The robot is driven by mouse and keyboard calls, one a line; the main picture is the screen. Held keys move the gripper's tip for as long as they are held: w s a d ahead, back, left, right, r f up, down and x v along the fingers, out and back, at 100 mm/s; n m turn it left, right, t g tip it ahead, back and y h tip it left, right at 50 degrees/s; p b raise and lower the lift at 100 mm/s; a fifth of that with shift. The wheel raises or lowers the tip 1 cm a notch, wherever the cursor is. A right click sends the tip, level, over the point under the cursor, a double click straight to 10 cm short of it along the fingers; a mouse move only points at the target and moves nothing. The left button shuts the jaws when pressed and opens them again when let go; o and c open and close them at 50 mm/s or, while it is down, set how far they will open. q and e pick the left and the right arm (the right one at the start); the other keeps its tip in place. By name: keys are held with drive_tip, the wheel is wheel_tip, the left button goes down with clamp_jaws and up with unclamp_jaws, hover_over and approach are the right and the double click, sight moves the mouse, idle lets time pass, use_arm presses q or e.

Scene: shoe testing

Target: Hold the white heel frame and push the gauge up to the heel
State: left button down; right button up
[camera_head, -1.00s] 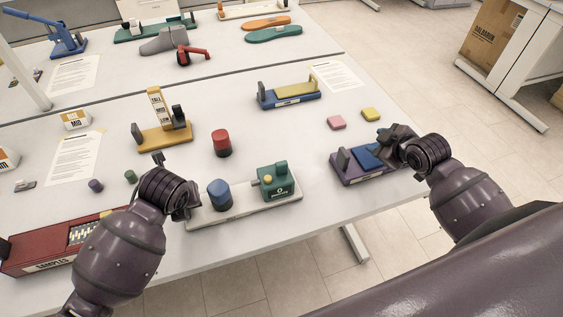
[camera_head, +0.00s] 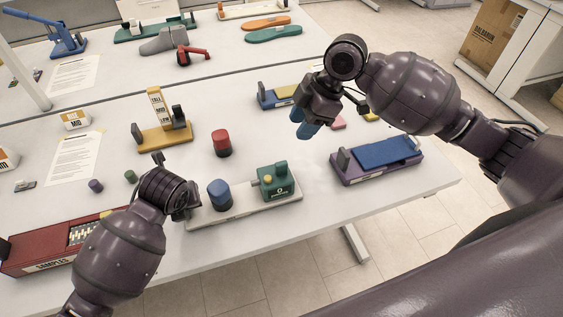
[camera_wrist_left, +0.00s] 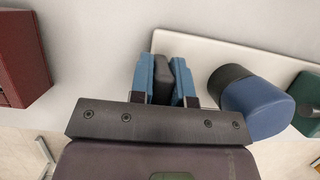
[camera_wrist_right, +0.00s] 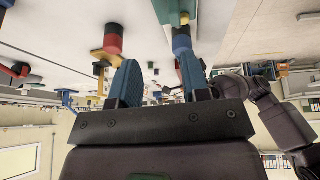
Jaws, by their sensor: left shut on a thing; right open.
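The white heel frame (camera_head: 232,215) lies near the table's front edge. The cylinder and gauge stand apart. My left gripper (camera_head: 190,208) is at the frame's left end. In the left wrist view its blue fingers (camera_wrist_left: 166,80) are shut on a dark grey upright post (camera_wrist_left: 163,78) of the frame (camera_wrist_left: 200,45). My right gripper (camera_head: 304,122) is open and empty, in the air behind and right of the gauge.
A purple stand with a blue plate (camera_head: 388,152) sits to the right. A red cylinder (camera_head: 221,142) and a yellow stand (camera_head: 165,137) are behind the frame. A red samples box (camera_head: 50,245) lies left. Bare table lies right of the gauge.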

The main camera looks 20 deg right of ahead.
sight(282, 163)
drive_tip(key=shift+n+g+h, duration=0.3)
drive_tip(key=shift+n+g, duration=0.1)
drive_tip(key=shift+g, duration=0.1)
drive_tip(key=x, duration=0.4)
drive_tip(key=s+x, duration=0.1)
drive_tip(key=x, duration=0.6)
drive_tip(key=shift+s+a+f, duration=0.15)
drive_tip(key=shift+a, duration=0.4)
clamp_jaws()
